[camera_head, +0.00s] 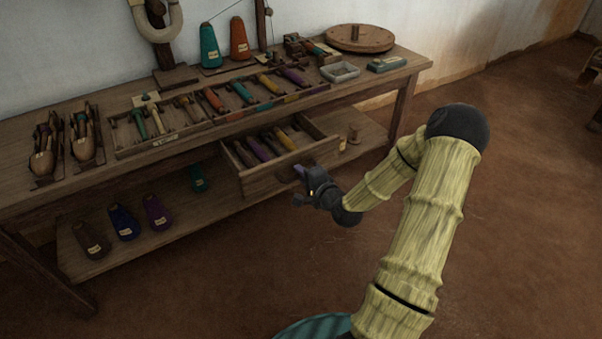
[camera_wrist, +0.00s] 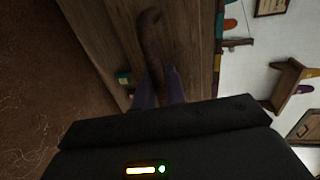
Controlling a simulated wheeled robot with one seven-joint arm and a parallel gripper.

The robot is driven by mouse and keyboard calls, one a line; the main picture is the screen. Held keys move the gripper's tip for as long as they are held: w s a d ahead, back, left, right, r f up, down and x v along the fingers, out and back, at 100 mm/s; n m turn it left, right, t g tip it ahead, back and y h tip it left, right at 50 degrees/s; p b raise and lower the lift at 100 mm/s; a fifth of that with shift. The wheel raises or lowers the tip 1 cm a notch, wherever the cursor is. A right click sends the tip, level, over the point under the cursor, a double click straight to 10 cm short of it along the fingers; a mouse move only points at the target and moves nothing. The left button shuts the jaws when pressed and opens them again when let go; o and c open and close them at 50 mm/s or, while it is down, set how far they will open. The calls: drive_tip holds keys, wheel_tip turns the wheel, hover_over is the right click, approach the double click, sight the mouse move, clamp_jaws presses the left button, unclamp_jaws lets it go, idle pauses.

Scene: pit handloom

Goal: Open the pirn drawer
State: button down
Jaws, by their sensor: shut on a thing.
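The wooden pirn drawer (camera_head: 258,184) sticks out from under the front of the bench, pulled partly open. Several coloured pirns (camera_head: 262,151) lie inside it. My gripper (camera_head: 303,172) is at the drawer's front face, shut on the drawer handle. In the wrist view the handle (camera_wrist: 150,38) is a dark curved piece on the wooden front, and the purple fingertips (camera_wrist: 160,92) close around its near end. The fingers hide part of the handle.
The bench top (camera_head: 395,82) carries a compartmented tray (camera_head: 165,139) of pirns, shuttles (camera_head: 84,140) and a round wooden disc (camera_head: 360,38). A lower shelf (camera_head: 190,228) holds several coloured cones. The brown floor (camera_head: 520,200) at right is clear.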

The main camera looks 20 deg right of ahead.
drive_tip(key=c, duration=1.5)
unclamp_jaws()
drive_tip(key=p+v, duration=1.2)
drive_tip(key=v, duration=0.5)
drive_tip(key=shift+s, duration=0.25)
drive_tip(key=shift+f, duration=0.1)
